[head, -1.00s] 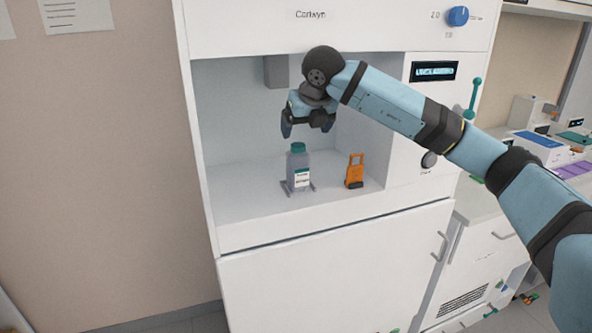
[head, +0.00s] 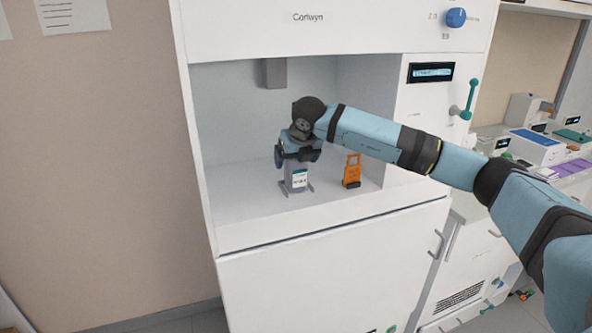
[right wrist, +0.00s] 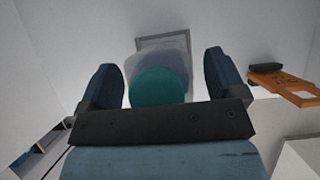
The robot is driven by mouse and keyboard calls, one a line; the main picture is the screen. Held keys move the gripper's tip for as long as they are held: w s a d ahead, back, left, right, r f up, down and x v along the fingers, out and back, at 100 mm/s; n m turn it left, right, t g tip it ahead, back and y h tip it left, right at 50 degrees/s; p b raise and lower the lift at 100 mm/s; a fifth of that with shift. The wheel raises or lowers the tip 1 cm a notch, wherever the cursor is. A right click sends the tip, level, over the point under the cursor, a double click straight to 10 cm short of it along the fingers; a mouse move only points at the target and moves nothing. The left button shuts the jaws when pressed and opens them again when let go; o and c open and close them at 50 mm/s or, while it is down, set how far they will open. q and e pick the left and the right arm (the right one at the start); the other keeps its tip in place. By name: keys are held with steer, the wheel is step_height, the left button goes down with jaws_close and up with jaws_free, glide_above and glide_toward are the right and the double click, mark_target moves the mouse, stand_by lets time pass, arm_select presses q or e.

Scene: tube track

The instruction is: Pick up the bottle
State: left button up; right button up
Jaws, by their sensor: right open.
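The bottle (head: 298,178) is grey and translucent with a white label. It stands upright on a small grey holder inside the white machine's recess. Its green cap is hidden by the gripper in the head view. In the right wrist view the green cap (right wrist: 158,86) lies between the two fingers. My right gripper (head: 298,158) points down over the bottle's top, open, with a finger on either side; gaps show between the fingers and the bottle in the right wrist view. My left gripper is not in view.
An orange tool-like object (head: 352,171) stands just right of the bottle on the recess floor. The recess's side walls and a grey block (head: 274,72) on its ceiling enclose the space. Free floor lies left of the bottle.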

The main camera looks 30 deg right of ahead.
steer(key=c, duration=1.1)
steer(key=shift+c, duration=0.2)
